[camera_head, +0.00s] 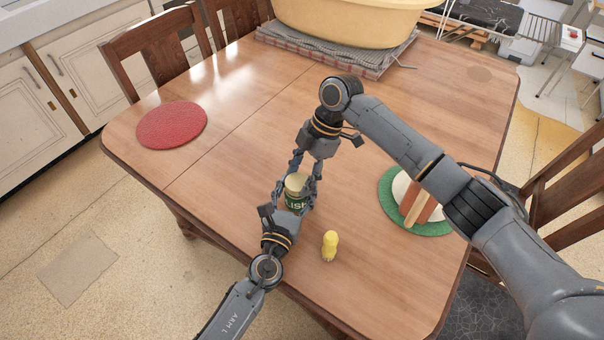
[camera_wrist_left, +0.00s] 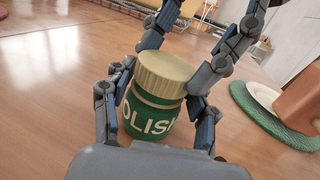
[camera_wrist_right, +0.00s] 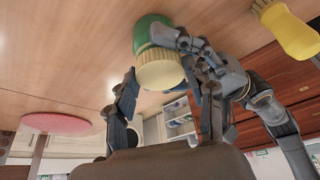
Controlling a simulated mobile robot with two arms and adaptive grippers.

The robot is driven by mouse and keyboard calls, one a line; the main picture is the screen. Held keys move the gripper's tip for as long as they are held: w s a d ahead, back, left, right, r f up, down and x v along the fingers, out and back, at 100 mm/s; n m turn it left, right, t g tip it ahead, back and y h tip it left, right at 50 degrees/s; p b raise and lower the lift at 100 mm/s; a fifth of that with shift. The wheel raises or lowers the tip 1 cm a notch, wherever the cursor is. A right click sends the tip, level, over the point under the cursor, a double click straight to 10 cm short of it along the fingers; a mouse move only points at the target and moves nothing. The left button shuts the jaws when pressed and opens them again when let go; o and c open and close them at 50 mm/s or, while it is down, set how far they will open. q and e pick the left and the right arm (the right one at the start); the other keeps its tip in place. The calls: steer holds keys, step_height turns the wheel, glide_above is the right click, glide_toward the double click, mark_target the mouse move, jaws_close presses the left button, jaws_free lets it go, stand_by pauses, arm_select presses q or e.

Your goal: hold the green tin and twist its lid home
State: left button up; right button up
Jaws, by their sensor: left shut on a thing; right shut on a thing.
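The green tin (camera_head: 295,203) with pale "POLISH"-style lettering stands upright on the table near its front edge. Its ribbed cream-gold lid (camera_wrist_left: 165,74) sits on top and looks level; whether it is fully down I cannot tell. My left gripper (camera_head: 291,200) comes from the front and is shut on the green body, one finger on each side in the left wrist view (camera_wrist_left: 162,118). My right gripper (camera_head: 302,178) reaches down from behind and is shut on the lid, which also shows in the right wrist view (camera_wrist_right: 160,72). Fingers partly hide the tin.
A yellow brush-like object (camera_head: 330,245) stands just right of the tin. A green round mat (camera_head: 439,229) with a plate and brown block is farther right, under my right arm. A red round mat (camera_head: 172,125) lies left. A yellow tub (camera_head: 350,22) stands at the back.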

arm_select(q)
steer(key=shift+r, duration=0.2)
arm_select(e)
steer(key=shift+d+f, duration=0.25)
steer(key=shift+f, duration=0.4)
steer(key=shift+c, duration=0.2)
arm_select(q)
jaws_close()
arm_select(e)
steer(key=o, duration=0.5)
steer(key=shift+c, duration=0.2)
arm_select(q)
steer(key=shift+a, duration=0.15)
arm_select(e)
steer(key=o, duration=0.4)
steer(key=shift+a, duration=0.1)
arm_select(q)
steer(key=shift+w, duration=0.1)
arm_select(e)
steer(key=shift+o, duration=0.2)
steer(key=shift+a+r, duration=0.15)
steer(key=shift+r, duration=0.1)
arm_select(q)
steer(key=shift+f, duration=0.1)
arm_select(e)
steer(key=shift+r, duration=0.25)
step_height(320, 180, up, 4)
steer(key=shift+r, duration=0.1)
steer(key=shift+c, duration=0.7)
